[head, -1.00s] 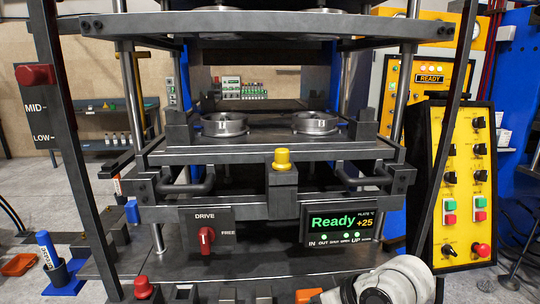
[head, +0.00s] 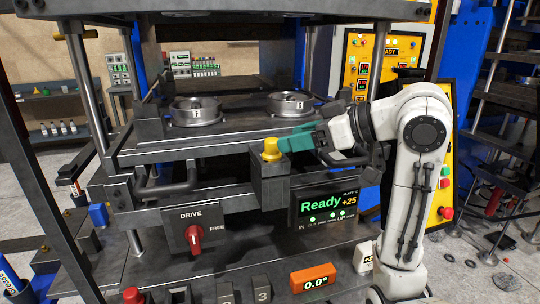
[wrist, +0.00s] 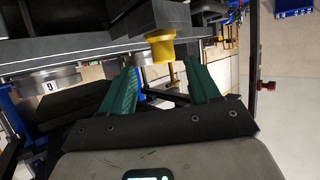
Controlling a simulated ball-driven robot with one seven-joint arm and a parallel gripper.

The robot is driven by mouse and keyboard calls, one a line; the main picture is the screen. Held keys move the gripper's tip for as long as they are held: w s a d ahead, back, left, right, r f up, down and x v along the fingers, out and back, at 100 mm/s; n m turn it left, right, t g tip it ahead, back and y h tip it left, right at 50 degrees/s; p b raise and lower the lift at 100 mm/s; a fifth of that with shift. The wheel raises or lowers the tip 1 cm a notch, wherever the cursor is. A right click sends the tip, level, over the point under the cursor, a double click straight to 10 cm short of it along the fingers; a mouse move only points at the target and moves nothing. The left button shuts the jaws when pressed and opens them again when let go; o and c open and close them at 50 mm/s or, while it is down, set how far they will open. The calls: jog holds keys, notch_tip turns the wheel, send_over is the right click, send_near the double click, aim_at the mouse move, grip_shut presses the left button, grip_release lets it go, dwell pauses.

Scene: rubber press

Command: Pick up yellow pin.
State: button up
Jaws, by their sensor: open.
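The yellow pin (head: 271,149) stands upright in a dark block at the front middle of the press. It has a round knob on top and a wider collar below. My gripper (head: 288,143) has green fingers and reaches in from the right, with its tips close beside the pin. In the wrist view the pin (wrist: 161,47) shows just beyond the open fingers (wrist: 163,78), roughly in line with the gap between them. Nothing is held. Whether a finger touches the pin cannot be told.
Two round metal moulds (head: 196,111) sit on the press plate behind the pin. The "Ready" display (head: 326,203) is right of the block, and the DRIVE switch (head: 194,238) is lower left. Dark handles (head: 165,180) flank the block. An orange gauge (head: 313,278) stands below.

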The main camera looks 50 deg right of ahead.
aim_at(272, 145)
jog(key=shift+a+f+p+x, duration=0.1)
jog(key=shift+p+x, duration=0.15)
jog(key=shift+x, duration=1.35)
jog(key=shift+a+f+p+x, duration=0.15)
jog(key=shift+p+x, duration=0.1)
jog(key=shift+x, duration=1.35)
jog(key=shift+s, duration=0.15)
jog(key=shift+c, duration=0.3)
jog(key=c, duration=1.1)
jog(key=shift+o, duration=0.2)
jog(key=shift+r, duration=0.1)
